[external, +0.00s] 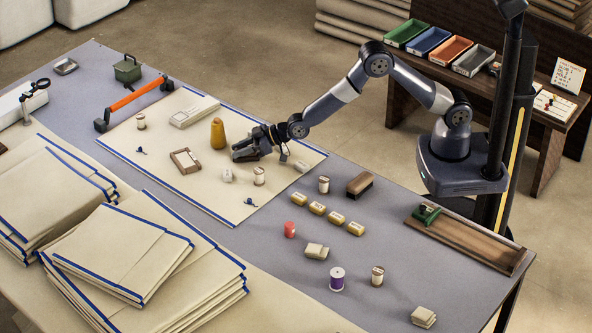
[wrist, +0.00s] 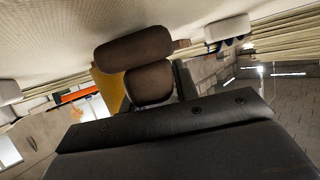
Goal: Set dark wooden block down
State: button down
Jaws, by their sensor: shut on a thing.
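My gripper (external: 250,149) is low over the cream cloth (external: 205,190) with blue edges, near its middle. It is shut on a dark brown wooden block (wrist: 135,48), seen in the wrist view as rounded brown shapes ahead of the dark gripper body. In the external view the block is hard to tell from the dark fingers. I cannot tell whether its underside touches the cloth. A mustard-yellow rounded piece (external: 218,133) stands just left of the gripper; part of it shows behind the block in the wrist view (wrist: 108,86).
Close by lie a wooden frame (external: 185,160), thread spools (external: 259,176) and a pale box (external: 194,112). An orange-handled tool (external: 136,96) lies at the cloth's far left edge. Another dark brown block (external: 360,184) and several yellow pieces (external: 317,208) are right. Folded cloth stacks (external: 125,255) fill the front left.

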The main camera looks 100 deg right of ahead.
jog(key=shift+s+f, duration=0.1)
jog(key=shift+f, duration=0.25)
jog(key=c, duration=0.8)
grip_release()
jog(key=shift+s+f, duration=0.1)
jog(key=shift+f, duration=0.2)
jog(key=shift+c, duration=0.2)
jog(key=shift+r, duration=0.15)
jog(key=shift+r+p, duration=0.6)
jog(key=shift+p, duration=0.35)
jog(key=v, duration=1.1)
jog(key=shift+s+r+b, duration=0.25)
jog(key=shift+r+b, duration=0.15)
jog(key=shift+r, duration=0.05)
jog(key=shift+o, duration=0.2)
